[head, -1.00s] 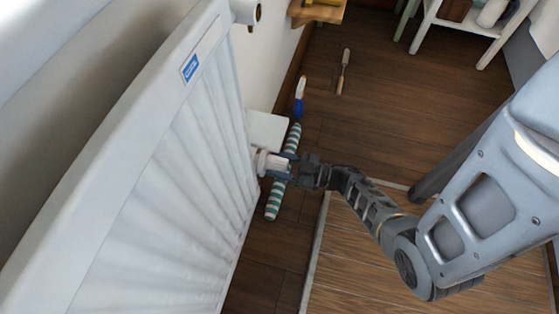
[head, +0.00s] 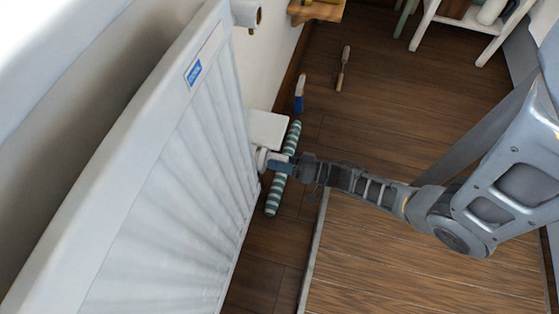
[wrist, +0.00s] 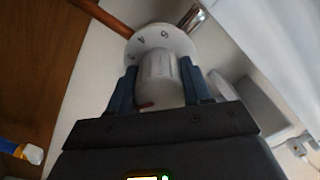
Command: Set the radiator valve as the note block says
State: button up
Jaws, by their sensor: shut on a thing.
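The white radiator valve (head: 262,158) sticks out at the far end of the radiator (head: 150,190). My gripper (head: 282,164) is shut on its knob. In the wrist view my gripper's blue-grey fingers (wrist: 160,90) lie on either side of the ribbed white valve knob (wrist: 158,72). A red mark shows low on the knob's left side. Behind the knob is a pale dial face with dark digits; a 3 and a 4 seem readable, with another digit to their right. The fingers and knob hide the rest of the dial. No note block with readable writing is visible.
A green-and-white striped roll (head: 283,170) lies on the floor below my gripper. A blue-and-white brush (head: 299,95) and a wooden-handled tool (head: 343,68) lie beyond it. A white box-like thing (head: 268,129) is by the wall. A white stand (head: 470,22) is at the back right.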

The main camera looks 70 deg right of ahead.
jog(key=m, duration=0.4)
jog(key=shift+m+b, duration=0.4)
jog(key=shift+m, duration=1.4)
jog(key=shift+d, duration=0.1)
jog(key=o, duration=1)
jog(key=shift+o, duration=0.2)
jog(key=s, duration=0.7)
jog(key=shift+s+p, duration=0.35)
jog(key=shift+s, duration=0.05)
